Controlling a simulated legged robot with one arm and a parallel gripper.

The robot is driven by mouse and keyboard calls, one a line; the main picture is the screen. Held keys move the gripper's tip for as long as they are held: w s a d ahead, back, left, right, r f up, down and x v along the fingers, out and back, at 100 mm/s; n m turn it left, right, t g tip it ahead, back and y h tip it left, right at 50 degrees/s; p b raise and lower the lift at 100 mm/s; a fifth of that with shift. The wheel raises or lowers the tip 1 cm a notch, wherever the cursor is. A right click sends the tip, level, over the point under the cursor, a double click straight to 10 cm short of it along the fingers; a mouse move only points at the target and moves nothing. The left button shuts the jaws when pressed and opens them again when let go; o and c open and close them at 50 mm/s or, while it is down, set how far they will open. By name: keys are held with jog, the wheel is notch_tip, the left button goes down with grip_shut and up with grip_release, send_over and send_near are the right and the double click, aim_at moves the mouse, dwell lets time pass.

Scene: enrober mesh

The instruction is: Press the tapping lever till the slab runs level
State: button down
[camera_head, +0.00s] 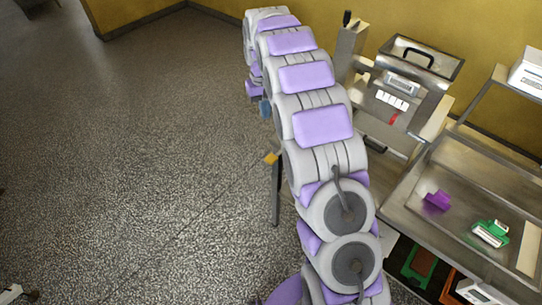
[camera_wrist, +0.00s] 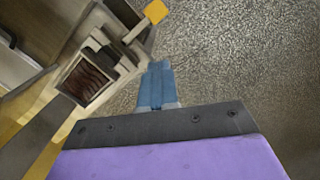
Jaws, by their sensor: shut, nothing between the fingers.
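The tapping lever's yellow square end (camera_wrist: 155,12) sits at the top of the wrist view, on a pale arm running to a metal frame. In the head view the yellow end (camera_head: 271,158) shows just left of my arm. The dark brown slab (camera_wrist: 88,80) lies in the frame and its surface looks ridged. My gripper (camera_wrist: 156,68) has its blue fingers shut and empty. In the wrist view the fingertips appear below the yellow end, with floor visible between them. In the head view my gripper (camera_head: 265,107) is partly hidden by my arm, which also hides the slab.
A metal machine (camera_head: 402,90) with a handled lid stands right of my arm. Further right is a steel tray table (camera_head: 470,165) with a purple block (camera_head: 438,200) and a green-and-white item (camera_head: 490,233). Crates show beneath. The speckled floor (camera_head: 130,150) at left is mostly open.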

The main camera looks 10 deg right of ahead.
jog(key=shift+w+r, duration=0.1)
jog(key=shift+r, duration=0.8)
dwell(0.4)
jog(key=p, duration=0.1)
send_near(271, 157)
jog(key=shift+w+r, duration=0.15)
jog(key=shift+r, duration=0.1)
jog(key=shift+f, duration=0.15)
dwell(0.3)
jog(key=f, duration=0.2)
jog(key=f+b, duration=0.1)
jog(key=f, duration=0.1)
jog(key=f+b, duration=0.1)
jog(key=f, duration=0.1)
jog(key=shift+s+f, duration=0.25)
jog(key=shift+s, duration=0.15)
jog(key=shift+f, duration=0.1)
jog(key=shift+f, duration=0.1)
